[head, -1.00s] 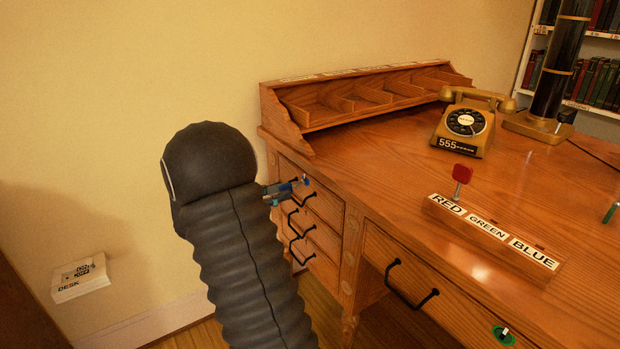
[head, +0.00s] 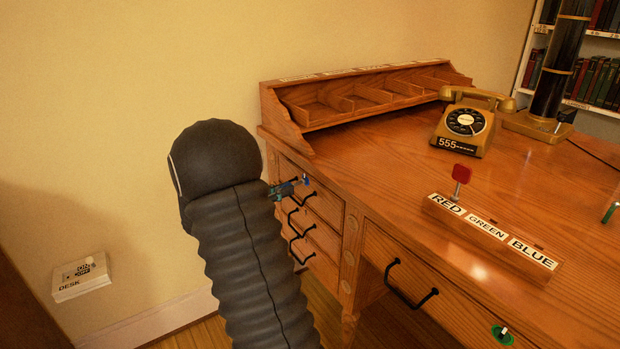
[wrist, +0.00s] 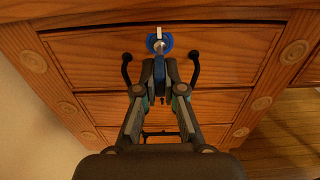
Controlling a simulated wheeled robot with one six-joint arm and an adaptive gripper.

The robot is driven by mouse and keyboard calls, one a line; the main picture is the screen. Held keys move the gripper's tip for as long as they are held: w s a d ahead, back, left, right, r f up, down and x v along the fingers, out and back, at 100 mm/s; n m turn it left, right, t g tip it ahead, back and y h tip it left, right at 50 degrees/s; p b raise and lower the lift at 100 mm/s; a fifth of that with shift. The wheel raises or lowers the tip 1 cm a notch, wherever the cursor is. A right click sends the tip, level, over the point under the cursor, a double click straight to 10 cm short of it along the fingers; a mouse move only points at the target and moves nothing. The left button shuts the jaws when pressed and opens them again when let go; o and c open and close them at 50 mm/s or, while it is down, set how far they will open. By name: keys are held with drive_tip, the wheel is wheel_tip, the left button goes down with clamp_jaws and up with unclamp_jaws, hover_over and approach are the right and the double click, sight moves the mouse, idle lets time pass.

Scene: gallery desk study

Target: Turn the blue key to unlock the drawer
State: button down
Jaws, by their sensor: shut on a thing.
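My gripper (wrist: 159,82) is shut on the blue key (wrist: 159,66), in front of the top drawer (wrist: 215,55) of the desk's left stack. The key stands in line with the blue-ringed lock (wrist: 159,43), which has a pale upright mark. The key's end meets or overlaps the lock in the wrist view; how deep it sits I cannot tell. The top drawer looks closed. In the head view my gripper (head: 288,188) is small and partly hidden behind my arm, beside the drawer stack.
A red key (head: 461,175) stands in the labelled RED, GREEN, BLUE rack (head: 488,235). A green key (head: 610,212) is at the right edge. A green lock (head: 503,335) is on the wide drawer (head: 440,270). Black drawer handles (wrist: 193,70) flank my fingers. A telephone (head: 466,125) stands behind.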

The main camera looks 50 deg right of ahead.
drive_tip(key=shift+r, duration=0.25)
drive_tip(key=shift+r, duration=0.25)
drive_tip(key=shift+r, duration=0.2)
idle(0.5)
drive_tip(key=shift+f+m+b, duration=0.15)
drive_tip(key=shift+m+b, duration=0.25)
idle(0.7)
drive_tip(key=shift+m+b, duration=1.2)
drive_tip(key=shift+b, duration=0.25)
drive_tip(key=shift+f+m+b, duration=0.1)
drive_tip(key=shift+m+b, duration=0.5)
drive_tip(key=shift+b, duration=0.4)
drive_tip(key=shift+m+b, duration=0.9)
drive_tip(key=shift+b, duration=0.2)
